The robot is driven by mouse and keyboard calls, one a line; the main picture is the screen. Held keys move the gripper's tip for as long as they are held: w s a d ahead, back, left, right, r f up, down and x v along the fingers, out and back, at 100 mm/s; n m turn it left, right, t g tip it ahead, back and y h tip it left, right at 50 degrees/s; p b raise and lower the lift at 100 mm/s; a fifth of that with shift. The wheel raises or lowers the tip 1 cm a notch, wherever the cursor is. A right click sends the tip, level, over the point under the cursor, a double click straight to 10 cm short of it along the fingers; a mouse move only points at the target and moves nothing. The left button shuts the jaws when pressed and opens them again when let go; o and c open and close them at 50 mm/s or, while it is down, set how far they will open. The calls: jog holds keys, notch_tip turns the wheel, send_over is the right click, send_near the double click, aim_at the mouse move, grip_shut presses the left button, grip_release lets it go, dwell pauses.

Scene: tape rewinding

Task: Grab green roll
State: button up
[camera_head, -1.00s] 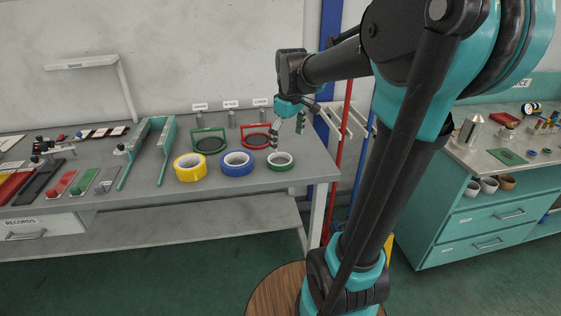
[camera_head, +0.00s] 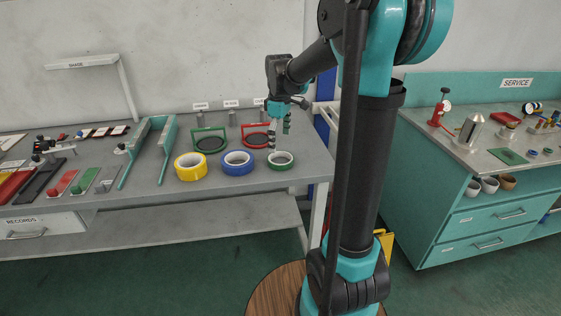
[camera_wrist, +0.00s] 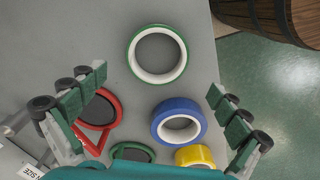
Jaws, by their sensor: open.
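The green roll (camera_head: 280,161) lies flat near the front right of the grey table. In the wrist view the green roll (camera_wrist: 132,54) is a green ring with a white core, at the top middle, ahead of the fingertips. My gripper (camera_head: 279,140) is above the table, just behind and over the green roll in the head view. In the wrist view my gripper (camera_wrist: 157,92) has its two fingers spread wide with nothing between them held. The green roll appears apart from the fingers.
A blue roll (camera_head: 238,162) and a yellow roll (camera_head: 190,167) lie left of the green roll. Red (camera_head: 256,139) and green (camera_head: 208,142) framed stands are behind them. In the wrist view a wooden barrel (camera_wrist: 262,18) stands beyond the table edge.

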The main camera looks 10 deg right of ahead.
aim_at(280, 154)
jog(key=shift+w+d+f, duration=0.1)
jog(key=shift+f, duration=1.45)
jog(key=shift+w+d+f, duration=0.1)
jog(key=shift+f, duration=1.4)
jog(key=c, duration=1.1)
jog(key=shift+r, duration=0.1)
